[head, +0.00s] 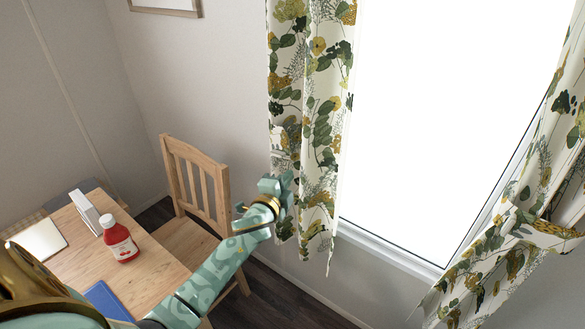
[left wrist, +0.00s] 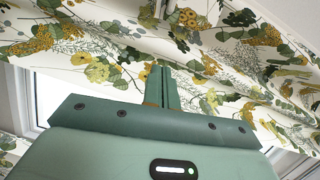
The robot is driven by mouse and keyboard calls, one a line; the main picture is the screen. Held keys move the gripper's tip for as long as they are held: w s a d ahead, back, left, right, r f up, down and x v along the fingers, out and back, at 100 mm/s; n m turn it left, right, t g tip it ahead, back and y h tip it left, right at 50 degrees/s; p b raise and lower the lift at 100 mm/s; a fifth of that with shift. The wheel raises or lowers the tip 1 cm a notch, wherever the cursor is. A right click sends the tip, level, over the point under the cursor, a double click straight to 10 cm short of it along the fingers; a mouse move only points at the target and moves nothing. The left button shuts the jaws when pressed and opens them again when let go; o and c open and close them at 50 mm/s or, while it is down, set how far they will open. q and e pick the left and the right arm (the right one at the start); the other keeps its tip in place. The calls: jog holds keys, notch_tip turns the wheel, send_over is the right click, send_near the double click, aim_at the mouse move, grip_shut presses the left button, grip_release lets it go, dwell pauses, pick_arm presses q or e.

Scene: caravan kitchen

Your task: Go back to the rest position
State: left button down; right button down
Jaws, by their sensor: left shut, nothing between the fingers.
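My left arm reaches up from the lower left of the head view. Its left gripper (head: 286,183) is in front of the left curtain, above and to the right of the wooden chair. The left wrist view shows the same gripper (left wrist: 162,82), with its fingers together and nothing between them. The floral curtain fills the background there. I cannot tell whether the gripper touches the curtain. My right gripper is in neither view.
The left curtain (head: 309,70) and right curtain (head: 520,235) flank a bright window (head: 440,120).

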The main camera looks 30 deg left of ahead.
pick_arm(q)
jog(key=shift+s+d, duration=0.2)
jog(key=shift+s, duration=1.3)
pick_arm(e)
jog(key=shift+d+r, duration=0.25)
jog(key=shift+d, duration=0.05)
